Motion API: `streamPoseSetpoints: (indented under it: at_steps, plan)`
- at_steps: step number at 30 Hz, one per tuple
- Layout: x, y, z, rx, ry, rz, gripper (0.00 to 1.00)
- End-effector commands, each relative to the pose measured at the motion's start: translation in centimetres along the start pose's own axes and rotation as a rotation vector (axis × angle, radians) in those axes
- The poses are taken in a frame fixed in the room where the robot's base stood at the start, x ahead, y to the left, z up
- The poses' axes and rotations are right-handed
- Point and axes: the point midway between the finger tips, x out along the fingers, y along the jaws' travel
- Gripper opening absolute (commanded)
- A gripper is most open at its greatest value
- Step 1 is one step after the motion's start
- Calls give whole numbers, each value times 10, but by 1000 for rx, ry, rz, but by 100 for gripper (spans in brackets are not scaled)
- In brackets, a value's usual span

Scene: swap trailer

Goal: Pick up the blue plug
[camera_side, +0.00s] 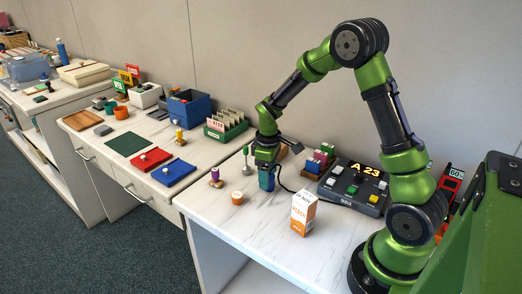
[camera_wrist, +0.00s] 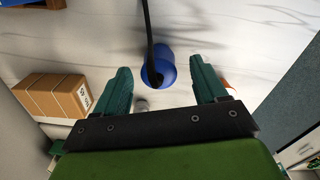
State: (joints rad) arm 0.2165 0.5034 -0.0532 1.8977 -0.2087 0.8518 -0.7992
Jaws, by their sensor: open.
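The blue plug (camera_wrist: 164,62) shows in the wrist view as a blue rounded body with a dark hole and a black cable (camera_wrist: 148,28) running from it to the top edge. My gripper (camera_wrist: 160,72) is open, with one dark green finger on each side of the plug. Gaps show between the plug and both fingers. In the side view my gripper (camera_side: 267,166) points down at the back of the near table, and the blue plug (camera_side: 266,181) shows at its fingers, partly hidden. I cannot tell the exact height of the fingers around it.
A purple-topped peg (camera_side: 215,178) is to the left. A control panel with a display (camera_side: 352,186) stands to the right. A brown box (camera_wrist: 55,95) lies left in the wrist view.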

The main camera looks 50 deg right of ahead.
Motion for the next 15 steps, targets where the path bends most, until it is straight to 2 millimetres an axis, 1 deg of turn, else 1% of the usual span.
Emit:
streamPoseSetpoints:
  at_steps: [1,4,12,13,15]
  plan:
    - [8,0,0,0,-3,-2,72]
    - [18,0,1,0,-2,-1,72]
    - [20,0,0,1,1,1,72]
    - [20,0,0,1,1,1,68]
    - [20,0,0,1,1,1,58]
